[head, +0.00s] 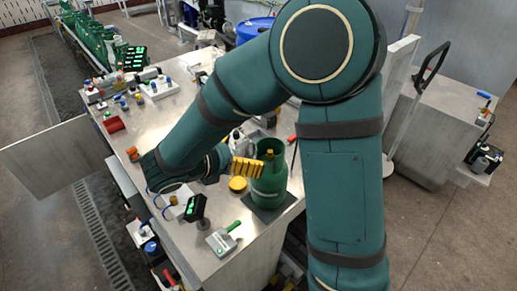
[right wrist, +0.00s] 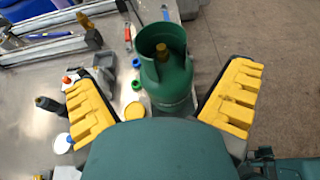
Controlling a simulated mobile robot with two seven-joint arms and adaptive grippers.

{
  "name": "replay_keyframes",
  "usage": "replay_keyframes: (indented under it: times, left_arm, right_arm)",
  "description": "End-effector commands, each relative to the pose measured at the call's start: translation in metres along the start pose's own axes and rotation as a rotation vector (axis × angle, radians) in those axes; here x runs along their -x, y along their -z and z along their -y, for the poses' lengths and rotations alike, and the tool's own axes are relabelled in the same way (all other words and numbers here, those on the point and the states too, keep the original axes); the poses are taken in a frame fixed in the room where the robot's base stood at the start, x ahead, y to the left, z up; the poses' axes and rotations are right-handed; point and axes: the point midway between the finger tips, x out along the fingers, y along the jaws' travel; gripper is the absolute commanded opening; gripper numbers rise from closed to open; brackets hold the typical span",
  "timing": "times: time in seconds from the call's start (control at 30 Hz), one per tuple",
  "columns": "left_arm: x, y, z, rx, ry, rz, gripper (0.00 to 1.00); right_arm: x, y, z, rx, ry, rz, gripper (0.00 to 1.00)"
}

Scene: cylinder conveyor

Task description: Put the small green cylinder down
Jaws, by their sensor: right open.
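The small green cylinder (head: 270,182) stands upright on a dark square plate (head: 283,210) near the front right of the metal table. It has an open collar and a brass-coloured valve, and also shows in the right wrist view (right wrist: 166,80). My right gripper (right wrist: 163,103) is open, with one yellow-padded finger on each side of the cylinder and gaps visible between pads and cylinder. In the head view one yellow pad of the right gripper (head: 247,168) shows just left of the cylinder; the other finger is hidden. My left gripper is in neither view.
A yellow round lid (head: 237,184) lies left of the cylinder. A small green-lit display (head: 195,207) and a grey device with a green handle (head: 222,241) stand at the table's front. A conveyor with several green cylinders (head: 90,38) is at the back left.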

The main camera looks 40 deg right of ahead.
Motion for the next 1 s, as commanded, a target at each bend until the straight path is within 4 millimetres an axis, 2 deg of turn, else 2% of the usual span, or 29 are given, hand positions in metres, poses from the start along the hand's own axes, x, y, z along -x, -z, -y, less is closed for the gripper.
replay_keyframes:
  times: [0.2,0.57,0.87,1.0]
  left_arm:
    - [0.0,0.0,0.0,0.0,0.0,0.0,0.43]
    - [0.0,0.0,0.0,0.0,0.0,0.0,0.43]
    - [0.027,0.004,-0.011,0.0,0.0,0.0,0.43]
    - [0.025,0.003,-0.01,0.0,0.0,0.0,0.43]
  right_arm:
    - [0.021,0.0,0.0,0.0,0.0,0.0,1.0]
    - [0.023,0.0,0.0,0.0,0.001,0.0,1.0]
    - [0.035,-0.029,0.0,0.0,0.001,0.0,1.0]
    - [0.039,-0.039,0.0,-0.003,0.0,-0.001,1.0]
